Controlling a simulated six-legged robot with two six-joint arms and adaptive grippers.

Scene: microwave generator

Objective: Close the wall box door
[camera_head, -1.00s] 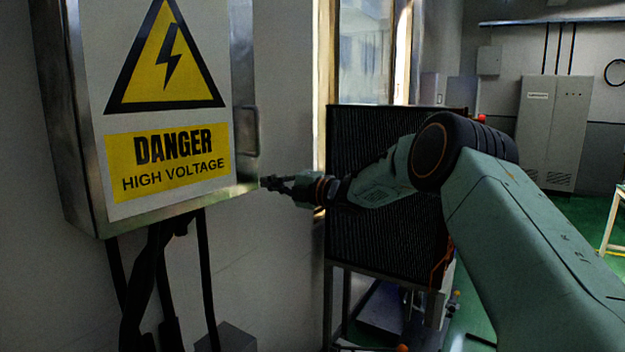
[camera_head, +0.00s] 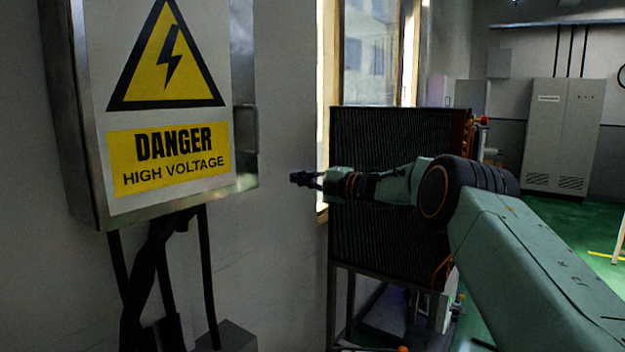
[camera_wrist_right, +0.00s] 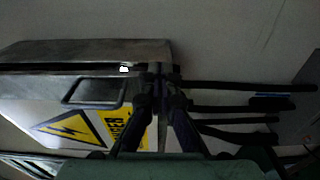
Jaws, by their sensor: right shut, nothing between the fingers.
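The metal wall box (camera_head: 80,120) hangs on the wall at the left in the head view. Its door (camera_head: 245,75) carries a yellow danger sign and has a handle (camera_head: 246,128) near its right edge. In the wrist view the door handle (camera_wrist_right: 93,91) shows as a dark frame, and a narrow dark line runs between door and box body (camera_wrist_right: 90,52). I cannot tell whether the door is fully flush. My right gripper (camera_head: 299,179) is shut and empty, to the right of the door and apart from it. The wrist view shows its fingers together (camera_wrist_right: 157,76). My left gripper is out of view.
Black cables (camera_head: 207,270) hang below the box. A dark finned radiator unit (camera_head: 385,135) on a stand is behind my right arm, near a window (camera_head: 368,60). A grey cabinet (camera_head: 562,130) stands at the far right. Bare wall lies between box and window.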

